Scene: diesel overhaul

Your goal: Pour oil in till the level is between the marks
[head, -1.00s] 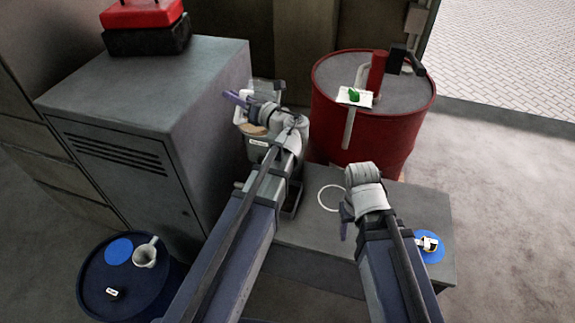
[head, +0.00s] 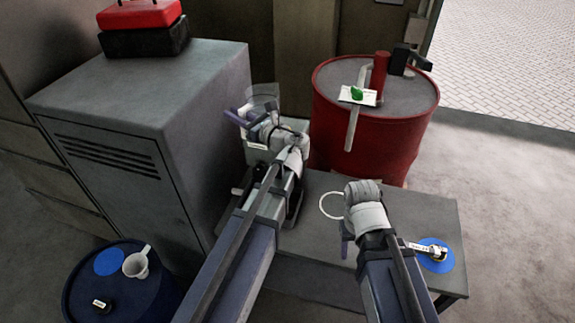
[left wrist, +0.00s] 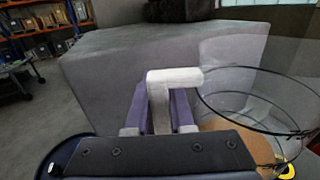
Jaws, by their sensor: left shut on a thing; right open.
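My left gripper (head: 243,120) is shut on the pale handle (left wrist: 172,78) of a clear jug, whose dark-rimmed wall (left wrist: 262,100) is to the right in the left wrist view. The clear jug (head: 263,94) also shows at the gripper in the head view. A tan surface shows through the jug's lower part; I cannot tell whether it is oil. A pale container (head: 262,152) stands below, largely hidden by my left arm. My right gripper (head: 346,246) is open and empty over the bench. No level marks can be made out.
A red drum (head: 377,140) with a pipe and green-topped card stands behind the grey bench (head: 312,240). The bench bears a white ring (head: 324,207) and a blue disc (head: 448,262) with a small tool. A grey cabinet (head: 130,90) and blue drum (head: 150,295) with a white cup (head: 137,265) are left.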

